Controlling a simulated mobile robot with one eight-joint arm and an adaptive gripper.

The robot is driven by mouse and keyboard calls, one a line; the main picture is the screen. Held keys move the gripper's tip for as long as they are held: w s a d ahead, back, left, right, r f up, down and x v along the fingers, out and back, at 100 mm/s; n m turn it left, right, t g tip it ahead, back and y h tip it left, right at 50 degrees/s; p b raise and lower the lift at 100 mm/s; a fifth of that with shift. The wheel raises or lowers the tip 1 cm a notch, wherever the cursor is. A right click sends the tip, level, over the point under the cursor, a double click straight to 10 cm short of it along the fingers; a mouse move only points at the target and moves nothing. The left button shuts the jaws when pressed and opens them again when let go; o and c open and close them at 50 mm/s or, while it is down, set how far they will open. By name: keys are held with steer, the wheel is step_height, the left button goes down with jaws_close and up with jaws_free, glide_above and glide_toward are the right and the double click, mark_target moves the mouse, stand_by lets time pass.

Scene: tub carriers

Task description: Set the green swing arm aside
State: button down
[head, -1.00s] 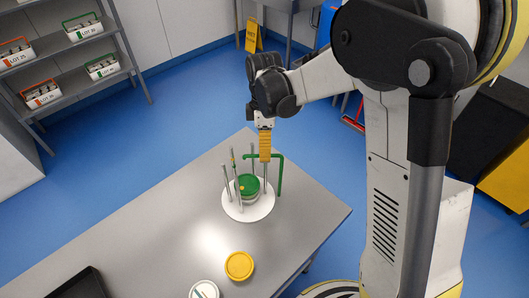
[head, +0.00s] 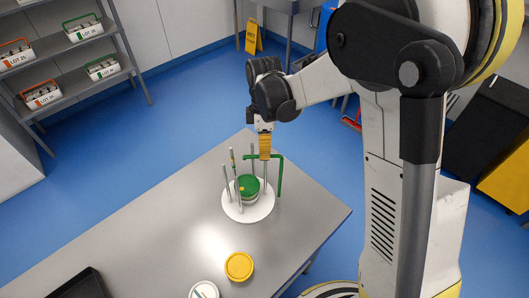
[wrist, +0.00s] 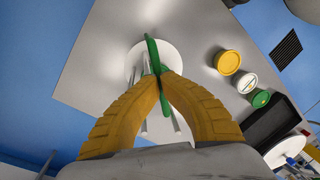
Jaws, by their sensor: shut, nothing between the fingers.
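The green swing arm (head: 280,174) is a bent green bar with an upright leg and a level top reaching left over the round white carrier base (head: 236,212). In the wrist view the swing arm (wrist: 152,52) runs past the fingertips. A tub with a green lid (head: 247,184) stands on the base among several grey rods. My gripper (head: 264,158) has yellow fingers pointing down at the swing arm's level top. In the wrist view the gripper (wrist: 160,76) has its fingertips together and empty. I cannot tell whether they touch the bar.
A yellow-lidded tub (head: 239,266) and a white-lidded tub (head: 204,291) stand near the front of the steel table (head: 150,232). A black tray (head: 78,284) lies at lower left. A shelf rack (head: 75,48) with lot carriers stands at the back left. The table left of the base is clear.

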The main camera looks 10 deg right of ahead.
steer(key=shift+f, duration=0.1)
steer(key=m, duration=0.1)
steer(key=w+m+b, duration=0.1)
steer(key=m, duration=0.1)
steer(key=shift+w+d, duration=0.1)
steer(key=shift+d, duration=0.15)
steer(key=w+d+m+t+y+b, duration=0.1)
steer(key=d+m+b, duration=0.3)
steer(key=m, duration=1.4)
steer(key=w+d+t, duration=0.1)
steer(key=d, duration=0.2)
steer(key=shift+w+d+m+b, duration=0.2)
steer(key=shift+m+b, duration=0.1)
steer(key=shift+m, duration=0.1)
steer(key=c, duration=1.5)
jaws_free()
